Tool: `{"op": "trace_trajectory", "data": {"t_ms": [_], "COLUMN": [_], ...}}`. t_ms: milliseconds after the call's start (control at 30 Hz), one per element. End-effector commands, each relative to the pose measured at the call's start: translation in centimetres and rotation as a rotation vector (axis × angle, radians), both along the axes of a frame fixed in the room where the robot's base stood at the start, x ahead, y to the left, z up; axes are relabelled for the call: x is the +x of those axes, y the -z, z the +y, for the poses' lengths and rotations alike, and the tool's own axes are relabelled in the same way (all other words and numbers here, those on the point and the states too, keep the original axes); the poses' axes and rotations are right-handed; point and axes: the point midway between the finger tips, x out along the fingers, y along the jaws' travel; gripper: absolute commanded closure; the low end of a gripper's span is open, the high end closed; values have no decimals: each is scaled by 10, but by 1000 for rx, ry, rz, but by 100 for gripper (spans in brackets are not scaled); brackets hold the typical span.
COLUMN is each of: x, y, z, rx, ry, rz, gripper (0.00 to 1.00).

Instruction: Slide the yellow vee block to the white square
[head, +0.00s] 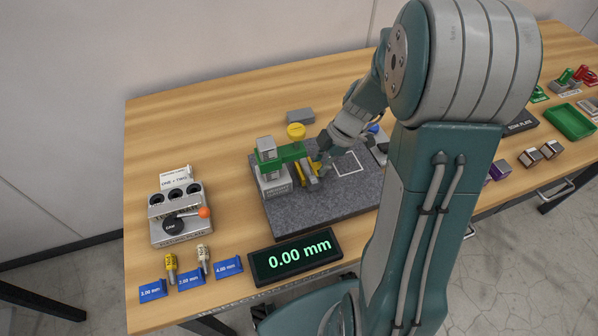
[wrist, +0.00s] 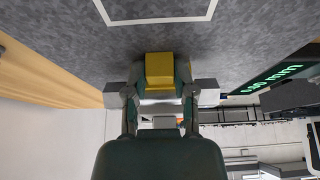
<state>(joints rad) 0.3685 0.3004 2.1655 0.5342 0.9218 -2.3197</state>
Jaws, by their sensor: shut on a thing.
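The yellow vee block (wrist: 159,70) sits between my fingertips on the dark granite plate in the wrist view. My gripper (wrist: 160,85) is shut on it, one finger on each side. In the head view my gripper (head: 322,160) is low over the plate, beside a green-armed stand, and the yellow block (head: 314,169) is partly hidden by it. The white square (head: 347,163) is an outline on the granite plate (head: 330,207), to the right of my gripper. Its near edge also shows at the top of the wrist view (wrist: 160,21), apart from the block.
A display reading 0.00 mm (head: 294,257) lies in front. A grey holder with an orange-knobbed lever (head: 180,215) is at left. Grey blocks lie behind and right of the plate.

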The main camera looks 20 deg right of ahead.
Motion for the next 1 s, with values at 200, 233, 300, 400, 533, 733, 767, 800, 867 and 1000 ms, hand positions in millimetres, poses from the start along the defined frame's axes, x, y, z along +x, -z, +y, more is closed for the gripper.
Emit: {"op": "trace_trajectory", "data": {"t_ms": [200,233,300,400,533,733,767,800,867,1000], "x": [0,0,0,0,0,0,0,0,0,0], "y": [0,0,1,0,0,0,0,0,0,0], "z": [-9,-10,-13,-17,-22,-30,-31,-32,-35,-40], "rx": [-1,-1,-1,-2,-2,-1,-1,-1,-2,-2], "ry": [1,1,1,2,2,1,1,1,1,2], "rz": [0,0,0,-1,0,0,0,0,0,-1], "gripper": [100,100,100,100,100,100,100,100,100,100]}}
